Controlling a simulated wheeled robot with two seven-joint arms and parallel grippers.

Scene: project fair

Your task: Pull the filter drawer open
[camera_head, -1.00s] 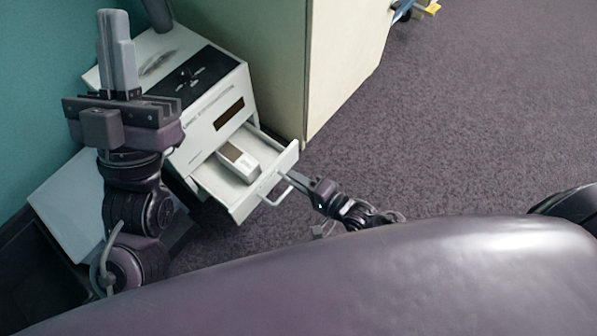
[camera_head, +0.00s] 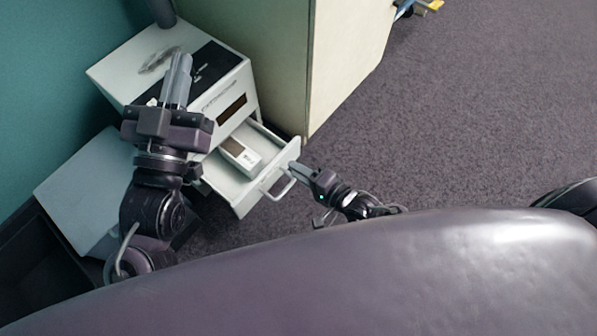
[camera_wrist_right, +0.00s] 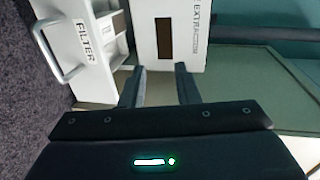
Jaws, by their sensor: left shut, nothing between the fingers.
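The filter drawer (camera_head: 239,197) stands pulled out of the white extractor (camera_head: 130,60), with a small white-and-brown box (camera_head: 242,156) lying in it. In the right wrist view the drawer front (camera_wrist_right: 88,45) reads FILTER, and its looped handle (camera_wrist_right: 45,58) is at the left, outside the fingers. The handle (camera_head: 270,190) also shows in the head view. My right gripper (camera_head: 293,168) is by the drawer's right front corner; in its wrist view the fingers (camera_wrist_right: 157,72) are apart with nothing held. My left gripper (camera_head: 182,60) is shut and empty, over the extractor's top in the picture.
A cream cabinet (camera_head: 345,60) stands right beside the extractor. A teal wall (camera_head: 50,80) is behind at the left. A pale panel (camera_head: 80,185) lies left of my left arm. Open grey carpet (camera_head: 480,120) fills the right side.

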